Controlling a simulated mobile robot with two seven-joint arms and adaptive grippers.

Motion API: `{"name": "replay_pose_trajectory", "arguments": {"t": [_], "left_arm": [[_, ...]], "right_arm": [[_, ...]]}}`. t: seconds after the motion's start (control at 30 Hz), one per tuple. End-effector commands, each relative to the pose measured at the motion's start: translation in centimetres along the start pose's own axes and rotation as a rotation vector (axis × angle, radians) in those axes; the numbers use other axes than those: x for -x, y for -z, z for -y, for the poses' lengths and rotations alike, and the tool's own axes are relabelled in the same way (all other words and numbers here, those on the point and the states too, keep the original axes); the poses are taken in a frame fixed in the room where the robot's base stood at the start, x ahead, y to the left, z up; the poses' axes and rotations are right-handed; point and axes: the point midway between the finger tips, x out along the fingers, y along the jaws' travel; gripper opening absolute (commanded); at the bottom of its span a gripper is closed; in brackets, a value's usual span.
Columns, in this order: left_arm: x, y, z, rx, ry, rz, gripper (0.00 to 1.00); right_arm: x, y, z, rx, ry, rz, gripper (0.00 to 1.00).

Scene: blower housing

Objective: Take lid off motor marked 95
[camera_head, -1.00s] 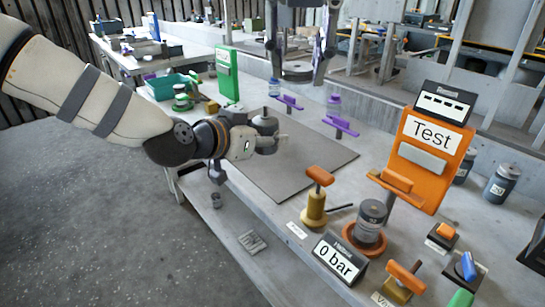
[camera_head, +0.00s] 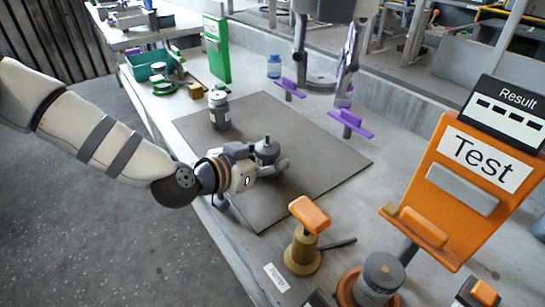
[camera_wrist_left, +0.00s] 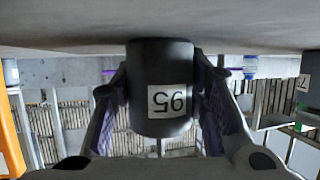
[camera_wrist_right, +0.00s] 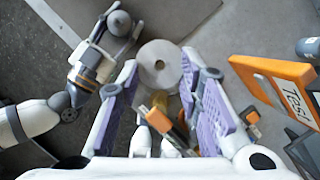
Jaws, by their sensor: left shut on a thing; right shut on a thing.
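The motor marked 95 (camera_wrist_left: 165,95) is a dark cylinder with a white label, upside down in the left wrist view. My left gripper (camera_head: 268,166) is shut around it, low over the grey mat (camera_head: 310,185). Whether its base touches the mat I cannot tell. Its grey top with a small central knob shows in the head view (camera_head: 265,148) and the right wrist view (camera_wrist_right: 118,23).
Another dark motor (camera_head: 219,112) stands on the mat behind my left gripper. An orange-handled pump (camera_head: 303,240) and a motor on an orange base (camera_head: 382,275) are in front. The orange Test stand (camera_head: 455,175) is at right. Purple holders (camera_head: 350,123) stand behind the mat.

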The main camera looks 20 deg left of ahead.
Motion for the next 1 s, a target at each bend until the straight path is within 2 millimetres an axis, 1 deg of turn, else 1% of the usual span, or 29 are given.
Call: {"name": "replay_pose_trajectory", "arguments": {"t": [0.03, 0.07, 0.27, 0.3, 0.33, 0.37, 0.63, 0.73, 0.87, 1.0], "left_arm": [[0.2, 0.0, -0.1, 0.000, -0.003, 0.006, 0.00], [0.3, 0.1, -0.1, -0.001, -0.003, 0.005, 0.00], [0.1, -0.1, -0.1, -0.001, -0.003, 0.004, 0.00], [0.2, -0.1, -0.1, -0.001, -0.003, 0.005, 0.50], [0.2, -0.1, -0.1, -0.001, -0.003, 0.004, 0.56], [0.2, -0.1, -0.1, -0.001, -0.003, 0.004, 0.61], [0.2, 0.0, -0.1, -0.001, -0.003, 0.003, 0.61], [0.4, 0.5, -0.1, -0.002, -0.002, 0.001, 0.61], [2.5, 0.8, 0.0, -0.004, -0.001, -0.004, 0.61], [6.0, 1.3, 0.0, -0.006, 0.001, -0.012, 0.61]], "right_arm": [[0.6, -0.1, 0.0, 0.000, 0.000, 0.010, 0.00], [0.7, -0.1, 0.0, 0.000, 0.000, 0.011, 0.00], [0.5, -0.1, 0.0, -0.001, 0.000, 0.008, 0.00], [0.6, -0.1, 0.0, 0.000, 0.000, 0.009, 0.00], [0.6, -0.1, 0.0, -0.001, 0.000, 0.009, 0.00], [0.6, -0.1, 0.0, -0.001, 0.000, 0.010, 0.00], [0.7, -0.1, 0.0, 0.000, 0.001, 0.010, 0.00], [1.1, -0.1, 0.0, 0.000, 0.001, 0.016, 0.00], [2.8, -0.1, -0.1, 0.002, 0.005, 0.042, 0.00], [5.9, -0.1, -0.3, 0.004, 0.012, 0.089, 0.00]]}}
